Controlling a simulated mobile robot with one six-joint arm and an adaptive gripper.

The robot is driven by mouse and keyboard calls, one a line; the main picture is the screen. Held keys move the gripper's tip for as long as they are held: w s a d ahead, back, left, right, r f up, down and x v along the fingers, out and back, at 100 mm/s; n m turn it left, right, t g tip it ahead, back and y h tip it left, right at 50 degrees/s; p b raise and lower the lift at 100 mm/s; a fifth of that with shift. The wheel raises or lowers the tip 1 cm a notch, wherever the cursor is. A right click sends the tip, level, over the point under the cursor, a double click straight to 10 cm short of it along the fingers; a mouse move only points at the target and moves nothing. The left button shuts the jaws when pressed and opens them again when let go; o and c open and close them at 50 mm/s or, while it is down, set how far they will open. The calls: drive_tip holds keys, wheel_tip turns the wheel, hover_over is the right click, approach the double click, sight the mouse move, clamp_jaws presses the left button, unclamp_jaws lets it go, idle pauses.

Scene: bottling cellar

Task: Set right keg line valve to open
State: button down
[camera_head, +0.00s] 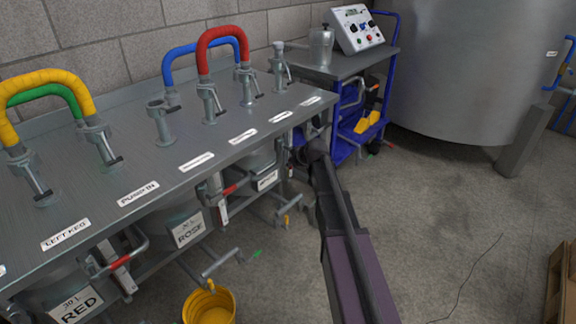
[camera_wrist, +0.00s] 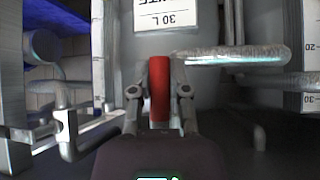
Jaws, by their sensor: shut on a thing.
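My gripper (camera_wrist: 160,92) is shut on a red lever grip (camera_wrist: 159,80) in front of a grey keg (camera_wrist: 215,20) in the wrist view. The grip stands upright in that picture, between the two fingers. The keg bears an upside-down white label (camera_wrist: 165,14) with "30 L" on it. In the head view my gripper (camera_head: 308,145) reaches the right front end of the steel bench, and the held lever is hidden there. A labelled keg (camera_head: 267,180) shows just left of it. The valve body and its open or closed setting cannot be made out.
The steel bench (camera_head: 215,150) carries several pipe stubs, a red hose (camera_head: 222,35) and a yellow hose (camera_head: 45,78). The ROSE (camera_head: 188,230) and RED (camera_head: 75,305) kegs stand below. A blue cart (camera_head: 345,130) is close behind my gripper. A yellow bucket (camera_head: 209,306) stands on the floor.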

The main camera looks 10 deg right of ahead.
drive_tip(key=shift+w+a, duration=0.1)
drive_tip(key=c, duration=0.6)
unclamp_jaws()
drive_tip(key=shift+s, duration=0.25)
